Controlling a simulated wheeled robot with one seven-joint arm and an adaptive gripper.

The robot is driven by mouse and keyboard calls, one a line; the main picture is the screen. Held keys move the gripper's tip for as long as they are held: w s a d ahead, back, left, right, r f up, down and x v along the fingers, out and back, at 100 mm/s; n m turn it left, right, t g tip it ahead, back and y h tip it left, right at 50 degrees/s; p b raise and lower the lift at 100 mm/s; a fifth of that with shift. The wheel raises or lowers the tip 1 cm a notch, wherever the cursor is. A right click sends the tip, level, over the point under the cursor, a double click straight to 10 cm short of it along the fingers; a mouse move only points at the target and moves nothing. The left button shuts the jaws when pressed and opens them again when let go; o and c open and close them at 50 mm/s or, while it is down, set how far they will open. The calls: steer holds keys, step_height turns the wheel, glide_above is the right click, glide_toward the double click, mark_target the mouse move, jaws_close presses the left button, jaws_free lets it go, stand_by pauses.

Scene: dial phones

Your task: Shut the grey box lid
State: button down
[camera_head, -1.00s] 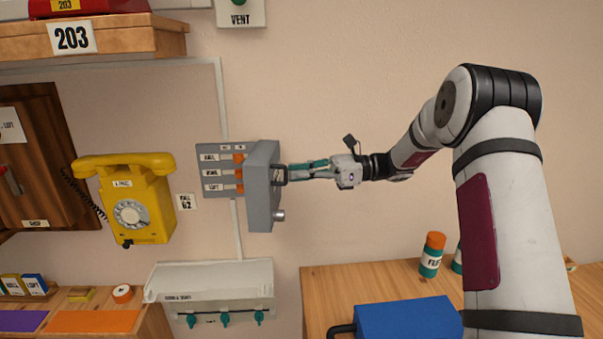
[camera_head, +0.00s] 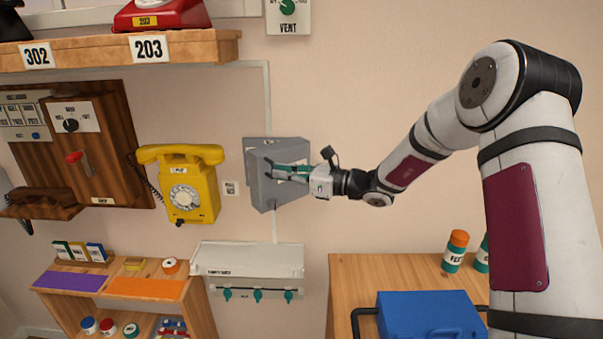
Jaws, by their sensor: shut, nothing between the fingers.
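The grey box (camera_head: 251,147) is fixed to the wall, right of the yellow phone. Its grey lid (camera_head: 268,194) is hinged at the right and now lies across the front of the box, hiding the labels inside. The lid looks nearly or fully closed; a narrow part of the box shows at the upper left, and I cannot tell whether it is flush. My gripper (camera_head: 272,171) is shut and empty, with its fingers in front of the lid's outer face, touching or very close to it.
The yellow phone (camera_head: 188,187) hangs to the left. A white tray with teal hooks (camera_head: 248,262) is on the wall below. A blue case (camera_head: 430,314) sits on a wooden cabinet at lower right. A wooden shelf (camera_head: 190,47) is at upper left. The wall right of the box is bare.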

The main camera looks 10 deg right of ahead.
mark_target(251, 163)
steer(key=b+x, duration=0.1)
steer(key=x, duration=0.3)
steer(key=w+b+x, duration=0.1)
steer(key=x, duration=0.2)
steer(key=b+x, duration=0.1)
steer(key=x, duration=0.3)
steer(key=shift+w+d, duration=0.15)
steer(key=shift+w, duration=0.2)
steer(key=shift+w+a+r+b, duration=0.1)
steer(key=shift+w+a+b, duration=0.4)
steer(key=shift+w, duration=0.15)
